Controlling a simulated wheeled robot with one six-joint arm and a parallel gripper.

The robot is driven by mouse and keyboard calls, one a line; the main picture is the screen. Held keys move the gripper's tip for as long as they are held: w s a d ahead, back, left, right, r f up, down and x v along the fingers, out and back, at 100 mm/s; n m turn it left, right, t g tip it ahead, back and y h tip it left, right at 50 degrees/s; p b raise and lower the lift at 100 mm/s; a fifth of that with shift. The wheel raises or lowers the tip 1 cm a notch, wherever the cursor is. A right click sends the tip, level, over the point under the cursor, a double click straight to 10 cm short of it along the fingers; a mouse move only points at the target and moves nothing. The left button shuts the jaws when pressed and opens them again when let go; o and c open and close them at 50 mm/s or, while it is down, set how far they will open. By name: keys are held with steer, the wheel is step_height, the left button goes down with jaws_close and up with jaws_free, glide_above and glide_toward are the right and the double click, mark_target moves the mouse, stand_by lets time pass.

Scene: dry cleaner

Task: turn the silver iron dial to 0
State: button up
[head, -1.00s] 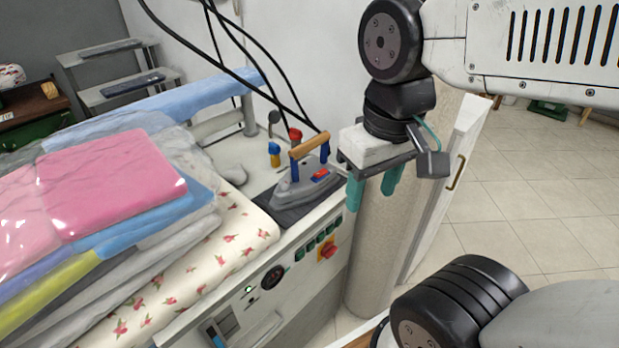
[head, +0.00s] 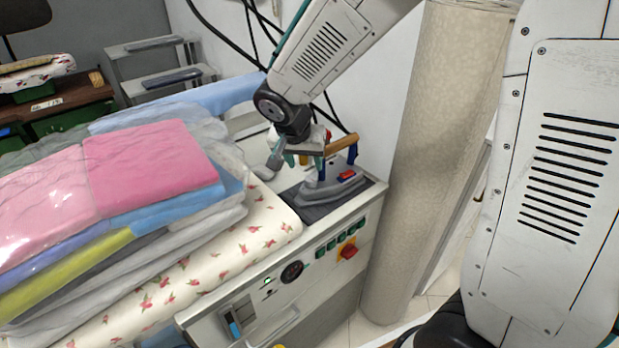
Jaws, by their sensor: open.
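The silver iron (head: 325,189) rests on a dark mat (head: 312,211) at the right end of the pressing table. It has a wooden handle (head: 342,143) on blue posts. A small red part (head: 347,175) shows on its body; I cannot make out a dial or its numbers on the iron. The fingers look empty. I cannot tell whether they touch anything, and my gripper hides part of the area behind the iron.
A stack of wrapped laundry (head: 150,166) fills the left. A beige column (head: 425,160) stands right of the table. Black cables hang behind.

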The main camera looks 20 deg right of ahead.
mark_target(310, 179)
steer(key=shift+m, duration=0.3)
steer(key=x, duration=0.8)
steer(key=shift+a, duration=0.1)
steer(key=shift+r, duration=0.1)
steer(key=c, duration=1)
